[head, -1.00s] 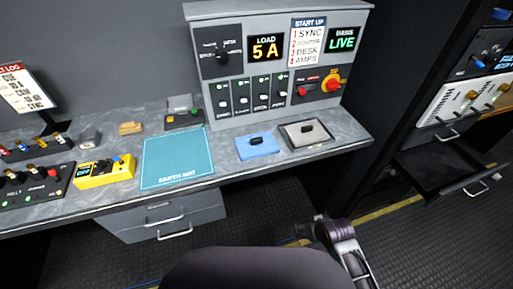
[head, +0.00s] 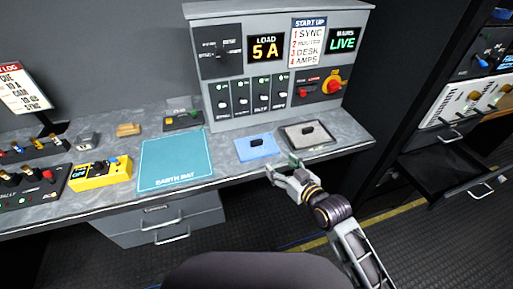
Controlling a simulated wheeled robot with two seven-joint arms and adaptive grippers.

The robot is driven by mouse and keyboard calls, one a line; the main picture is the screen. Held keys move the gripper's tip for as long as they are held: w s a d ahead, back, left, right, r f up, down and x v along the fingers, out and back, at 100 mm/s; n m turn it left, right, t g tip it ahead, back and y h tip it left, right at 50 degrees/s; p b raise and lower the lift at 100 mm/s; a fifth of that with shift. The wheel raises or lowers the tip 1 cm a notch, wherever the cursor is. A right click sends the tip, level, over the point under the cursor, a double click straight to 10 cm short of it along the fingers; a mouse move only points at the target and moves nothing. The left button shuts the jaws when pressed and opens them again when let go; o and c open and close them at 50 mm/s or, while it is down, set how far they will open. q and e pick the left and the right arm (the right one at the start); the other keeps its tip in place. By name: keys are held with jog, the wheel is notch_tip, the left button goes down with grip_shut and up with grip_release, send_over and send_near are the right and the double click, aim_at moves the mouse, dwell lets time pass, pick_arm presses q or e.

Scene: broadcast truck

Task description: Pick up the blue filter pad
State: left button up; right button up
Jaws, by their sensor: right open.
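The blue filter pad (head: 256,148) lies flat on the grey bench, with a small black grip on its top. It sits between the teal earth mat and a dark-rimmed grey tray. My right gripper (head: 281,169) is open and empty at the bench's front edge, just in front of the pad and slightly to its right. It appears apart from the pad. My left gripper is not in view.
The grey tray (head: 327,143) with a black grip lies right of the pad. The earth mat (head: 152,178) is to the left. The control panel (head: 275,105) stands behind. A yellow box (head: 112,177) sits farther left.

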jog(key=shift+w+a+r+t, duration=0.2)
jog(key=shift+a+r+t, duration=0.1)
jog(key=shift+r, duration=0.3)
jog(key=shift+w, duration=0.1)
send_near(258, 141)
jog(key=shift+f+x, duration=0.2)
jog(key=shift+x, duration=0.7)
jog(key=shift+f+x, duration=0.2)
jog(key=shift+x, duration=0.65)
jog(key=shift+d, duration=0.2)
jog(key=shift+w+a+r, duration=0.1)
jog(key=shift+w+a, duration=0.4)
jog(key=shift+w, duration=0.2)
jog(key=shift+w+a, duration=0.5)
jog(key=shift+w, duration=0.15)
jog(key=shift+x, duration=1)
jog(key=shift+c, duration=0.5)
